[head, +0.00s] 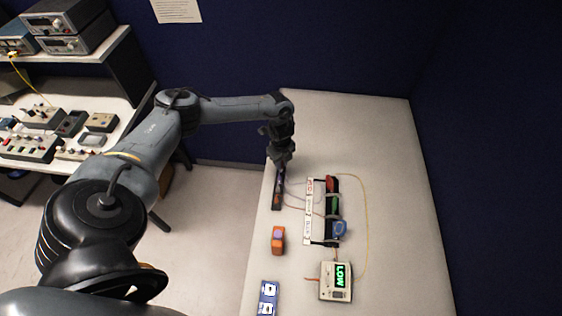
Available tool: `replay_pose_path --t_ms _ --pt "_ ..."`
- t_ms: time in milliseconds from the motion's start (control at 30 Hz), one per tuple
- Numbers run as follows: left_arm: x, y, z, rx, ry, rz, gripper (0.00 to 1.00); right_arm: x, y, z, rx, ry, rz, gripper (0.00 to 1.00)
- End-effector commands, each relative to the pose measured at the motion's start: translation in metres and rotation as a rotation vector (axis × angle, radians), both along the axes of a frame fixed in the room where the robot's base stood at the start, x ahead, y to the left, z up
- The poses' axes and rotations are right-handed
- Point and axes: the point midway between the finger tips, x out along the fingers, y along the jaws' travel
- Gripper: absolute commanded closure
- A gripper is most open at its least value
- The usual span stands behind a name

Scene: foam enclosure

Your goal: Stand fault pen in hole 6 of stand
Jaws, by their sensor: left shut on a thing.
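My left gripper (281,158) is at the far left part of the bench, at the far end of a narrow black stand (277,199). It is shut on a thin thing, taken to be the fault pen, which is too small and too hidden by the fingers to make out. The stand lies lengthwise near the bench's left edge, with small orange and pale marks along it. Its holes and their numbers cannot be read. I cannot tell whether the pen touches the stand. My right gripper is not in view.
Right of the stand is a white labelled strip (309,228) with red, green and blue parts and loose wires. A meter (335,289) reads LOW. An orange block (278,240) and a blue-white card (268,298) lie nearer. The bench's right side (405,220) is clear.

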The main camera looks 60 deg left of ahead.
Motion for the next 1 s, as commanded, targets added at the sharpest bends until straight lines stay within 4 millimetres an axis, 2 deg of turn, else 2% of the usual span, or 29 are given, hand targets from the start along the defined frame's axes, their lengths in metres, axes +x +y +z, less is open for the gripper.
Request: replay_pose_path --t_ms 567,600,800,1000 --pt "0.0 0.0 -0.012 0.0 0.0 0.0 1.0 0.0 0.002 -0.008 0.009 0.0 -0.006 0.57" --pt "0.0 0.0 -0.012 0.0 0.0 0.0 0.8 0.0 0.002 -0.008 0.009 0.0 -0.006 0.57" --pt "0.0 0.0 -0.011 0.0 0.0 0.0 0.51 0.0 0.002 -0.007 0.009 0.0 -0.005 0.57" --pt "0.0 0.0 -0.012 0.0 0.0 0.0 0.51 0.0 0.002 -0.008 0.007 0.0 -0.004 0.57"
